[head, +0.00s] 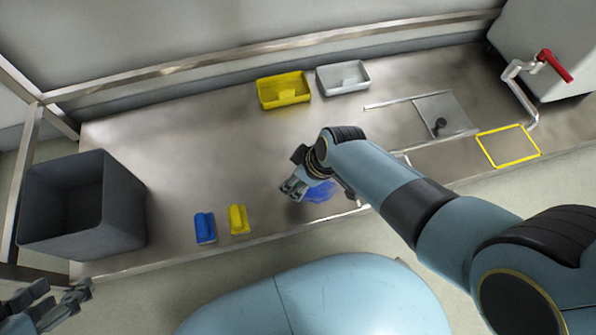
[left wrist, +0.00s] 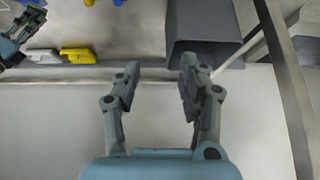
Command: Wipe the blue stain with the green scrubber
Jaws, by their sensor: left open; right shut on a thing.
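The blue stain (head: 322,192) lies on the steel worktop near its front edge, partly covered by my right gripper. My right gripper (head: 292,188) is shut at the left edge of the stain, low over the worktop. It also shows in the left wrist view (left wrist: 32,22) with a dark greenish thing, the green scrubber, in its fingers. The scrubber is mostly hidden, and I cannot tell whether it touches the surface. My left gripper (head: 72,294) is open and empty at the lower left, and it shows in the left wrist view (left wrist: 160,85).
A blue scrubber (head: 205,228) and a yellow scrubber (head: 239,219) lie left of the stain. A dark bin (head: 125,215) stands at the left. A yellow tray (head: 283,101) and grey tray (head: 343,88) stand at the back. A yellow outlined square (head: 508,160) and red-handled pipe (head: 553,65) are right.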

